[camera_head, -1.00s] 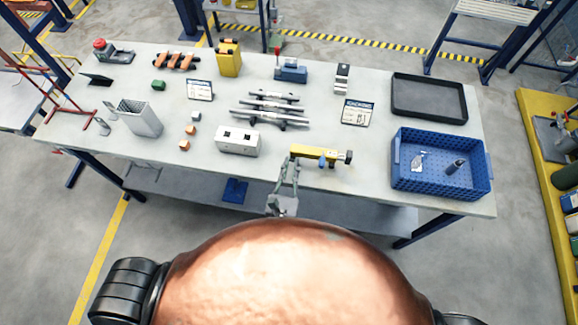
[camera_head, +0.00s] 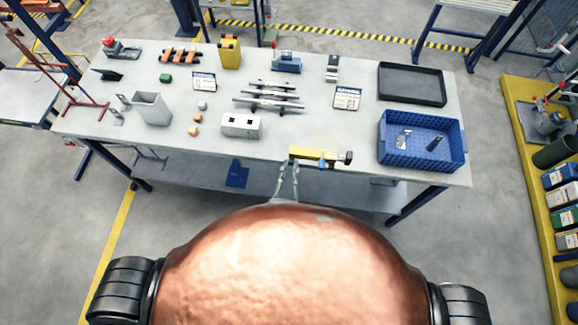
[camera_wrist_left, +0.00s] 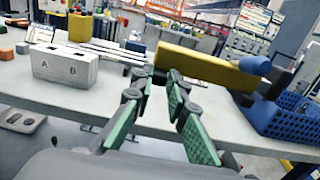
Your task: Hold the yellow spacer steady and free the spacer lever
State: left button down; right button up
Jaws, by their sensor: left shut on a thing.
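The yellow spacer (camera_head: 313,154) is a long bar at the front edge of the table, right of the white block. Its right end carries a dark knob and a small blue part (camera_head: 322,164), which may be the spacer lever. My left gripper (camera_head: 291,163) is shut on the left end of the spacer, reaching up from the near side. In the left wrist view the spacer (camera_wrist_left: 205,66) runs to the right from the fingertips, with the blue part (camera_wrist_left: 255,65) beside a dark block at its far end. My right gripper is not in view.
A white block with two holes (camera_head: 241,126) stands left of the spacer. A blue crate (camera_head: 423,162) with small items stands to the right, a black tray (camera_head: 412,68) behind it. Grey rods (camera_head: 268,94) lie mid-table. The tabletop between spacer and crate is clear.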

pick_arm(q)
jog(key=shift+w, duration=0.15)
jog(key=shift+w+a+f+b, duration=0.2)
jog(key=shift+w+f+b, duration=0.7)
jog(key=shift+w+f, duration=0.65)
jog(key=shift+w+a+f+b, duration=0.2)
jog(key=shift+w+f+b, duration=0.85)
jog(key=shift+w, duration=0.65)
jog(key=shift+w+a+f+b, duration=0.2)
jog(key=shift+w+f+b, duration=0.55)
jog(key=shift+w+f, duration=0.85)
jog(key=shift+w+a+f+b, duration=0.1)
jog(key=shift+w+f+b, duration=0.55)
jog(key=shift+w, duration=0.2)
jog(key=shift+w+a+f+b, duration=0.1)
jog(key=shift+w+f+b, duration=0.5)
jog(key=shift+w, duration=0.25)
jog(key=shift+w+f, duration=0.3)
jog(key=shift+w, duration=0.05)
jog(key=shift+f+b, duration=0.55)
jog(key=c, duration=1.9)
grip_release()
jog(key=shift+c, duration=0.2)
